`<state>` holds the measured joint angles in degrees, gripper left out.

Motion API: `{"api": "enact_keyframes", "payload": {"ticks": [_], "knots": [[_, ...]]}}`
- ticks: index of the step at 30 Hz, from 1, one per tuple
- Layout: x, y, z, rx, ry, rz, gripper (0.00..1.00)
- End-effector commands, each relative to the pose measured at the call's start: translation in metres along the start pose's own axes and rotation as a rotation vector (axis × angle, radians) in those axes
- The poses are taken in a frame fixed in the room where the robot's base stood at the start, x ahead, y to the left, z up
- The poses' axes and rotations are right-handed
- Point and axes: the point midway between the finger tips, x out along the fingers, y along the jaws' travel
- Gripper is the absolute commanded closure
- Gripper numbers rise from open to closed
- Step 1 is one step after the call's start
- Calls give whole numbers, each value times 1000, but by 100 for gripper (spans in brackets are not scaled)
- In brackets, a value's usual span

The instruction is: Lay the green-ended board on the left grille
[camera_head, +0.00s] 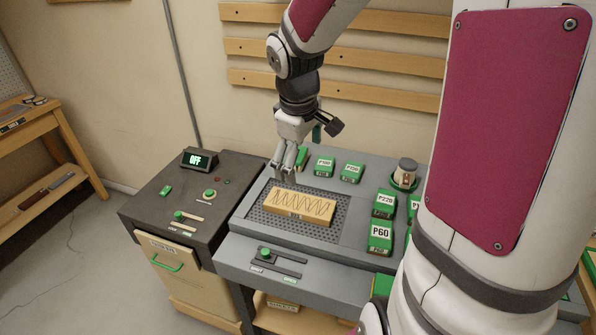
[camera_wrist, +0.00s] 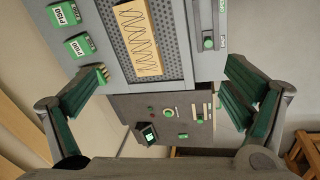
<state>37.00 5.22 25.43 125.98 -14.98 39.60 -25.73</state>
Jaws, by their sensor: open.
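A pale wooden board (camera_head: 299,205) with dark zigzag scribbles lies flat on the dark perforated grille (camera_head: 340,218) of the grey bench. It also shows in the wrist view (camera_wrist: 138,38). I see no clear green end on this board, so I cannot tell whether it is the green-ended one. My gripper (camera_head: 288,165) is above and behind the board, apart from it. In the wrist view its green-padded fingers (camera_wrist: 168,78) are spread wide with nothing between them. A second grille is not visible; my arm hides the bench's right side.
Green blocks labelled P60 (camera_head: 380,237) and P220 (camera_head: 384,203) stand right of the grille, with more behind it. A jar (camera_head: 405,174) stands at the back right. A dark cabinet (camera_head: 140,205) with an OFF display (camera_head: 199,159) adjoins on the left. A wooden shelf (camera_head: 310,322) sits below.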

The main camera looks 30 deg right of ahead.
Motion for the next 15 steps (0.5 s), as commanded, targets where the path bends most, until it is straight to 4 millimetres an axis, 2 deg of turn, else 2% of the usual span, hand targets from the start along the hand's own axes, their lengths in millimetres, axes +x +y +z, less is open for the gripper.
{"api": "enact_keyframes", "payload": {"ticks": [1, 6, 12, 15], "knots": [[-21, -10, 2, 23, 11, 31, 5], [-74, -45, 19, 141, 69, 81, 5], [-124, -89, 46, 288, 189, 71, 5], [-142, -110, 62, 353, 254, 35, 5]]}}
